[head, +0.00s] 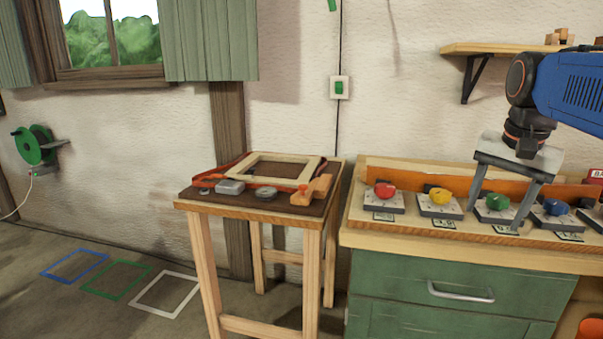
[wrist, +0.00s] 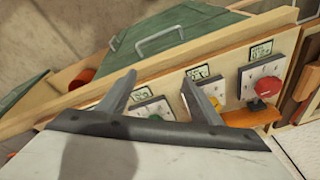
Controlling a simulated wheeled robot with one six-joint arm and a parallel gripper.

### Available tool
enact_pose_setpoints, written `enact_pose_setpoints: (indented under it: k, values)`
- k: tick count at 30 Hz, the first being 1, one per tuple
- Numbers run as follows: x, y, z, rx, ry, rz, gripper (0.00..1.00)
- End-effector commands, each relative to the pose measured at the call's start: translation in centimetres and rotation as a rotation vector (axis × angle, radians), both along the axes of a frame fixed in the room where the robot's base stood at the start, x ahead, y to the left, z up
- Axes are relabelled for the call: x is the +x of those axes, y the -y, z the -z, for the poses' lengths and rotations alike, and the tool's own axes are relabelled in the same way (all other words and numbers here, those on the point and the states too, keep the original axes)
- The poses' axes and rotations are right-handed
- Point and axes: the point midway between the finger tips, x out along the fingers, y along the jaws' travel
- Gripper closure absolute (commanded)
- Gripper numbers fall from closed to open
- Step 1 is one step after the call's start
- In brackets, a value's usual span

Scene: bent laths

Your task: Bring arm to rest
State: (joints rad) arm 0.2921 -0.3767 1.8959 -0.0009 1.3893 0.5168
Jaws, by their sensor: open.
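My gripper (head: 494,216) hangs from my blue arm at the right of the head view, over the bench with the row of dials. Its two grey fingers are spread wide, with nothing held between them. In the head view they appear on either side of the green knob (head: 497,202); whether they touch its plate I cannot tell. In the wrist view my gripper (wrist: 158,78) is also open, and the green knob (wrist: 155,117) shows partly behind the gripper body, between the fingers. The yellow knob (wrist: 216,103) is close to the right-hand finger.
The bench (head: 400,227) also carries a red knob (head: 385,190) and a blue knob (head: 556,207), with an orange lath behind. A small table (head: 190,205) with a wooden frame (head: 252,166) stands left. A shelf (head: 480,48) is on the wall. Open floor lies left.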

Motion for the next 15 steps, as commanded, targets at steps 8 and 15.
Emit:
enact_pose_setpoints:
  k: [8,15]
  values:
    - [-6.1,-6.0,8.7,-0.077,0.064,-0.353,0.41]
    - [-11.1,-9.4,16.5,-0.148,0.120,-0.630,0.41]
